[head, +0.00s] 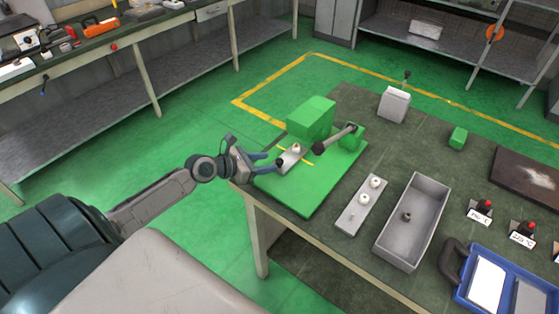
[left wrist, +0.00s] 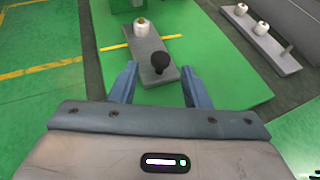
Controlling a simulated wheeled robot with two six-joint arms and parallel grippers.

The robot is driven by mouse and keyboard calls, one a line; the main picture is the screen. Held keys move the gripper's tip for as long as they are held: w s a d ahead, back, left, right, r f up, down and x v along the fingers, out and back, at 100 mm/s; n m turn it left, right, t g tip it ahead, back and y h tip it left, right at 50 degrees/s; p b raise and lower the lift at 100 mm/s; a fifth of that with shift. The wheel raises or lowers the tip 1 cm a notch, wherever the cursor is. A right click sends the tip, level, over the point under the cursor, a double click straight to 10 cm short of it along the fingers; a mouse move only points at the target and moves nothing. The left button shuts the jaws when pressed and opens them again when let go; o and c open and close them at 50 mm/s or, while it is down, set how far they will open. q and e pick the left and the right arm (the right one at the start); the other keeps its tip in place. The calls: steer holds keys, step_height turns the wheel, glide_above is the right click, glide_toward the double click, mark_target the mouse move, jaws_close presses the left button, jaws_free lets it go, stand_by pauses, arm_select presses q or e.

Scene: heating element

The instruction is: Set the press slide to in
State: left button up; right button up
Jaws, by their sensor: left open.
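The press slide (head: 292,156) is a grey plate on the green press base (head: 311,199), carrying a white fitting with a brass-coloured top. Its black knob (head: 280,162) is at the end facing my left gripper (head: 268,163). In the left wrist view the slide (left wrist: 143,46) lies ahead, with its knob (left wrist: 160,59) just beyond and between the open fingertips of my gripper (left wrist: 160,80). The fingers hold nothing, and I cannot tell whether they touch the knob. A yellow line on the base runs across beside the slide. My right gripper is out of view.
A green block (head: 311,117) and a lever (head: 337,139) with a dark handle stand over the base. A grey plate with two white fittings (head: 361,204) and a grey tray (head: 413,221) lie to the right. The table's near edge is below my gripper.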

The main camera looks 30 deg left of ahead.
mark_target(277, 161)
arm_select(q)
steer(key=shift+x, duration=2.9)
steer(key=shift+c, duration=0.4)
